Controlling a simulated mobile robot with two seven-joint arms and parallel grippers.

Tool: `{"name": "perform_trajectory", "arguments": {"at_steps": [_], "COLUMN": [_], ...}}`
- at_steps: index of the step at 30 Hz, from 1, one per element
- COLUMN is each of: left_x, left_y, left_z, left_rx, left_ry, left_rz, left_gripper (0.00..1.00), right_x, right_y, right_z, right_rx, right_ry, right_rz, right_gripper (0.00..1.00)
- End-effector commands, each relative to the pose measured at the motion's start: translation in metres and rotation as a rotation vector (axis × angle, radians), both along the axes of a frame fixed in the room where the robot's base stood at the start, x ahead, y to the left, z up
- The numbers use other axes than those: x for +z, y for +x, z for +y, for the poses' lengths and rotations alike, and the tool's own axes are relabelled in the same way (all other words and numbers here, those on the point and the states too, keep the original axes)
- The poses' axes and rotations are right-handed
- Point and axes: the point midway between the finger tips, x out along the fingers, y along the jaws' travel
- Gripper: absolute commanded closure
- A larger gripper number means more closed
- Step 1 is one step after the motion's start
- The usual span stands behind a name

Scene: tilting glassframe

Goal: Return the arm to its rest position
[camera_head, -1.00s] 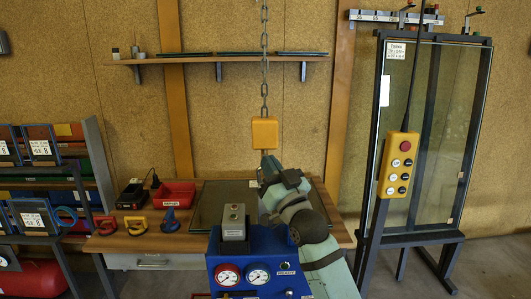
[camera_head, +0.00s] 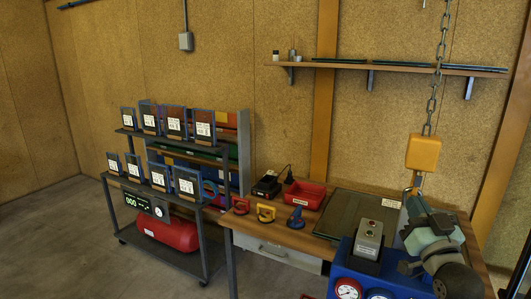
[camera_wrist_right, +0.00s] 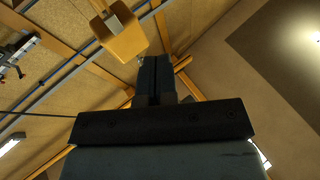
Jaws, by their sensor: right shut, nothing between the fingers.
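My right arm shows at the lower right of the head view, its grey-green links rising from behind the blue gauge box. My right gripper (camera_head: 413,193) is at the upper end of the arm, just below the yellow hoist block (camera_head: 423,153). In the right wrist view its dark fingers (camera_wrist_right: 155,75) are together, with nothing between them. The yellow block (camera_wrist_right: 122,38) shows beside and beyond the fingertips there; I cannot tell whether they touch. My left gripper is not in view.
A blue box with gauges (camera_head: 340,270) stands in front of the wooden workbench (camera_head: 290,236). A chain (camera_head: 432,100) holds the hoist block. A rack (camera_head: 205,235) with framed samples and a red tank (camera_head: 167,230) stand left. The floor at far left is clear.

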Motion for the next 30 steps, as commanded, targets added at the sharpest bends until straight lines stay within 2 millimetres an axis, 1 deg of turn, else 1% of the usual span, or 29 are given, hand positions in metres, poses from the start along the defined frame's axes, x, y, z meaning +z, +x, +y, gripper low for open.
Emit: {"name": "perform_trajectory", "arguments": {"at_steps": [1,2,3,4,5,6,8,9,12,15,18,24,30], "left_x": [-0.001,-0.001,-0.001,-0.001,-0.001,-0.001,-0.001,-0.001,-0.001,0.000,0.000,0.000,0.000], "left_y": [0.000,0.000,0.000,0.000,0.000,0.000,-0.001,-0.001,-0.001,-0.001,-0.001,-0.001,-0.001], "left_z": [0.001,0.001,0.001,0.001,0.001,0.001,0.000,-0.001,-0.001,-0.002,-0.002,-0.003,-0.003], "left_rx": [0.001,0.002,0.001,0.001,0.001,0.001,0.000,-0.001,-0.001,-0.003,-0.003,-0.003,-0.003], "left_ry": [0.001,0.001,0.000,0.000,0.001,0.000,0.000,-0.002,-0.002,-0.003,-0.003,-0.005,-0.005], "left_rz": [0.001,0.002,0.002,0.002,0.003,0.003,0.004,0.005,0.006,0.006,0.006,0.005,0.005], "left_gripper": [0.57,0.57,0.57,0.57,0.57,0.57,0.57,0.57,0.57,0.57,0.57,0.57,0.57], "right_x": [-0.030,-0.048,-0.076,-0.096,-0.116,-0.142,-0.179,-0.200,-0.238,-0.263,-0.280,-0.302,-0.313], "right_y": [-0.007,-0.012,-0.021,-0.030,-0.040,-0.056,-0.082,-0.100,-0.142,-0.177,-0.207,-0.260,-0.304], "right_z": [0.009,0.014,0.022,0.027,0.033,0.040,0.049,0.055,0.065,0.071,0.075,0.082,0.086], "right_rx": [0.011,0.017,0.027,0.034,0.041,0.051,0.063,0.070,0.085,0.096,0.103,0.118,0.129], "right_ry": [-0.010,-0.017,-0.028,-0.037,-0.045,-0.056,-0.072,-0.083,-0.104,-0.119,-0.132,-0.154,-0.172], "right_rz": [0.104,0.174,0.280,0.360,0.442,0.550,0.706,0.804,1.002,1.151,1.270,1.465,1.623], "right_gripper": [1.00,1.00,1.00,1.00,1.00,1.00,1.00,1.00,1.00,1.00,1.00,1.00,1.00]}}
